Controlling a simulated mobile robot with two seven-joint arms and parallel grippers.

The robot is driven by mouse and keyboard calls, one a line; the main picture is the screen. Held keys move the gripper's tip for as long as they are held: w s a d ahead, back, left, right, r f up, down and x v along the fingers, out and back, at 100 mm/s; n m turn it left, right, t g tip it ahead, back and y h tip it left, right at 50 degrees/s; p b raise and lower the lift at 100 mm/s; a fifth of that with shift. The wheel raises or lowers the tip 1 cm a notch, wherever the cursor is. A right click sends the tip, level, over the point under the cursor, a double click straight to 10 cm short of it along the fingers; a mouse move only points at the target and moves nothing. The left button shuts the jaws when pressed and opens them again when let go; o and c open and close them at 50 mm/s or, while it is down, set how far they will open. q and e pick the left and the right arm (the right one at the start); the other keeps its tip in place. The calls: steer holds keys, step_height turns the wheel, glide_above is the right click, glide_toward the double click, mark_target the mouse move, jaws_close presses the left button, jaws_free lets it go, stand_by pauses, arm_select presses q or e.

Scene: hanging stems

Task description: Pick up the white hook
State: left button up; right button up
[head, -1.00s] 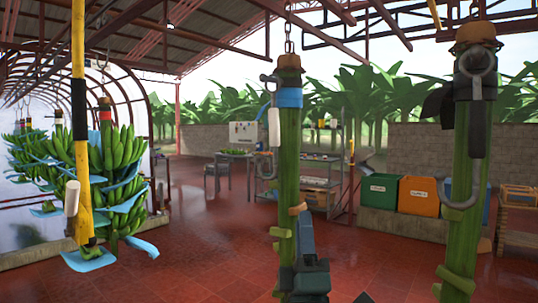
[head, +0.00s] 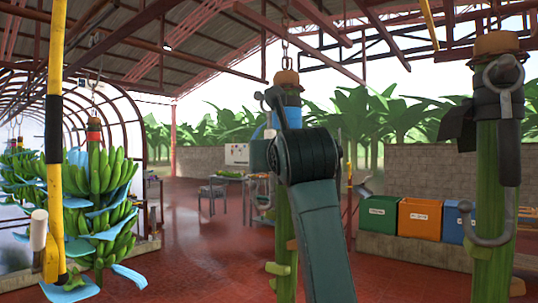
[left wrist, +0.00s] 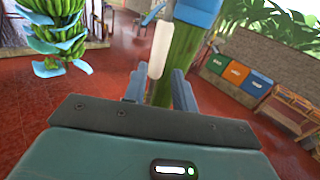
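A white hook handle (left wrist: 159,50) hangs upright in front of a green stem (left wrist: 179,65) in the left wrist view. My left gripper (left wrist: 158,82) is open, with its two fingers apart; the handle's lower end appears between them, with no clear contact. Another white handle (head: 39,230) hangs by the yellow pole (head: 55,130) at the left. My right gripper is not in view.
A banana bunch (head: 100,190) with blue sheets hangs at the left. Another stem (head: 487,200) with a grey metal hook (head: 465,225) hangs at the right. Coloured bins (head: 417,219) stand behind. Red floor (head: 190,270) lies open between the bunch and middle stem.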

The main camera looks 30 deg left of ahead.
arm_select(q)
steer(key=x, duration=0.2)
steer(key=p+x, duration=0.1)
steer(key=x, duration=0.2)
steer(key=p+x, duration=0.1)
steer(key=x, duration=0.2)
steer(key=shift+a+f, duration=0.15)
steer(key=shift+f, duration=0.1)
jaws_close()
